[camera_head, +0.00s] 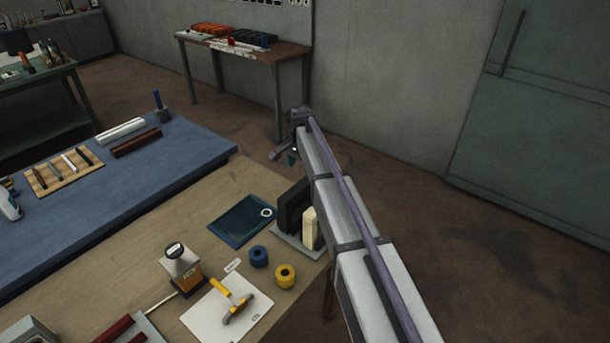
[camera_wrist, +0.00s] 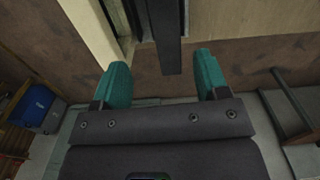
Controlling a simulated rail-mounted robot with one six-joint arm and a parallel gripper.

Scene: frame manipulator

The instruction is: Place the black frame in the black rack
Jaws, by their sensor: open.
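My gripper (camera_head: 290,156) is at the end of my outstretched arm, beyond the wooden table's far edge in the head view. In the wrist view its two teal fingers (camera_wrist: 160,62) are apart. A dark upright bar (camera_wrist: 168,38) shows between them; I cannot tell whether it is the black frame or part of a rack, and no contact is clear. In the head view a black upright piece (camera_head: 291,208) stands on a grey base (camera_head: 290,243) beside a cream block (camera_head: 310,228). My arm partly hides this group. I cannot clearly tell frame from rack.
A dark blue tray (camera_head: 240,222), blue tape roll (camera_head: 259,257) and yellow tape roll (camera_head: 285,276) lie near the base. A blue-topped table (camera_head: 80,215) adjoins at left. A workbench (camera_head: 245,50) stands by the wall. The floor right of my arm is clear.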

